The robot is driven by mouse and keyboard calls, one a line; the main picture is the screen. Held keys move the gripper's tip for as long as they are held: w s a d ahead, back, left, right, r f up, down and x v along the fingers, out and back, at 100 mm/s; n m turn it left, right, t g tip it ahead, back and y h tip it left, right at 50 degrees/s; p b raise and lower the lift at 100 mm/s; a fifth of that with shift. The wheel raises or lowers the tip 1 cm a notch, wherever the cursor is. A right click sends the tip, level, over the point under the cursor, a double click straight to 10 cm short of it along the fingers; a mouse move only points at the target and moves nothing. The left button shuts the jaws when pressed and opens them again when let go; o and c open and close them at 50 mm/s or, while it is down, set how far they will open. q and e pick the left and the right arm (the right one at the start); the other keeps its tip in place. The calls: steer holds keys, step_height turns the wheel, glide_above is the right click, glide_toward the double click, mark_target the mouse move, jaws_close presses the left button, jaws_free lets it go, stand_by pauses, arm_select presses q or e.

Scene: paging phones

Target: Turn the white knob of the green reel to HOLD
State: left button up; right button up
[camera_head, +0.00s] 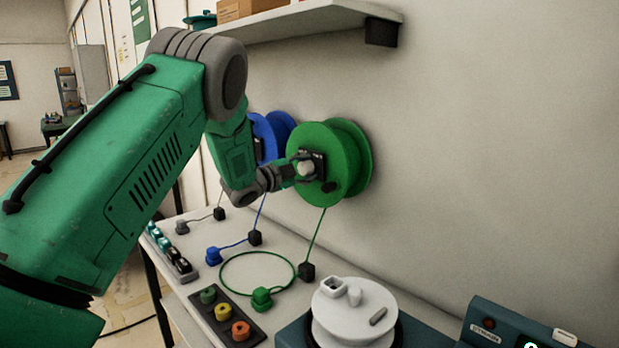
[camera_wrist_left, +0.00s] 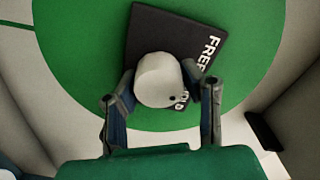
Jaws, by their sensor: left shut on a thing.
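The green reel (camera_head: 342,145) is mounted on the wall above the bench; its green face fills much of the left wrist view (camera_wrist_left: 75,60). The white knob (camera_head: 305,167) sits at its centre on a black plate (camera_wrist_left: 150,35). In the left wrist view the white knob (camera_wrist_left: 160,80) is between my left gripper's fingers (camera_wrist_left: 163,100), which are shut on it. The plate reads "FREE" at the right, tilted; more lettering below is partly covered by the knob. My left gripper (camera_head: 297,170) reaches the reel from the left. My right gripper is not in view.
A blue reel (camera_head: 272,133) is on the wall behind my left wrist. A shelf (camera_head: 300,22) juts out above. On the bench (camera_head: 225,272) are a green cord loop (camera_head: 222,272), plugs, a button strip (camera_head: 245,342) and a white drum (camera_head: 355,308).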

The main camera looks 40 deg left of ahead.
arm_select(q)
steer(key=m+b, duration=0.1)
steer(key=m, duration=0.1)
steer(key=f+m+b, duration=0.1)
steer(key=b, duration=0.1)
steer(key=shift+s+f+m, duration=0.15)
steer(key=shift+f+m, duration=0.05)
steer(key=shift+m, duration=0.2)
steer(key=shift+a+m+b, duration=0.1)
steer(key=shift+m+b, duration=0.8)
steer(key=shift+b, duration=0.05)
steer(key=shift+r, duration=0.1)
steer(key=o, duration=1.2)
steer(key=shift+a+r, duration=0.1)
steer(key=shift+r, duration=0.1)
steer(key=shift+s, duration=0.15)
